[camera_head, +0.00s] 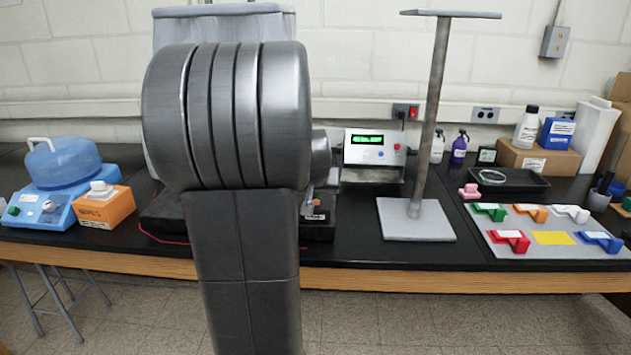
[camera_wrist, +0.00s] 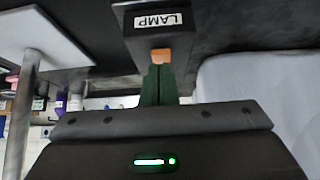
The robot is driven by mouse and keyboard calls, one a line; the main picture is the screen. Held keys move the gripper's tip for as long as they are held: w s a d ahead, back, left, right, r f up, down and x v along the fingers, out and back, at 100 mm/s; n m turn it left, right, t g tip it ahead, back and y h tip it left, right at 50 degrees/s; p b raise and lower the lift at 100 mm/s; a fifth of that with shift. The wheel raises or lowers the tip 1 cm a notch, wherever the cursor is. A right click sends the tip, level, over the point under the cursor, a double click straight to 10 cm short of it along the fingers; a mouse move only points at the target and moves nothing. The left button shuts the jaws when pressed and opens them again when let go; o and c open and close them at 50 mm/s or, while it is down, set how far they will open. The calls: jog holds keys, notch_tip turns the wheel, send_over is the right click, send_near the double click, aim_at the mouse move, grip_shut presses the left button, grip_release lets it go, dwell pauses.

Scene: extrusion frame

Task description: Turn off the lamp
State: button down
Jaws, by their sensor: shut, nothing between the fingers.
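In the wrist view, a dark box with a white label reading LAMP (camera_wrist: 158,20) fills the top middle. An orange switch (camera_wrist: 161,54) sticks out from its near edge, just below the label. My gripper (camera_wrist: 158,68) has its dark green fingers shut together, with nothing between them. The fingertips are right at the orange switch; I cannot tell whether they touch it. I cannot tell the switch's on or off position.
In the head view, a grey stand (camera_head: 418,218) rises right of my arm. A control box with a green display (camera_head: 373,150) stands behind. A blue device (camera_head: 60,185) and an orange box (camera_head: 104,206) sit left. A grey board with coloured handles (camera_head: 551,253) lies right.

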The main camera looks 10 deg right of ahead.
jog(key=shift+f, duration=0.2)
jog(key=shift+s+f+b, duration=0.15)
jog(key=shift+f+b, duration=0.2)
jog(key=shift+b, duration=0.15)
jog(key=shift+r, duration=0.2)
jog(key=shift+r+p, duration=0.7)
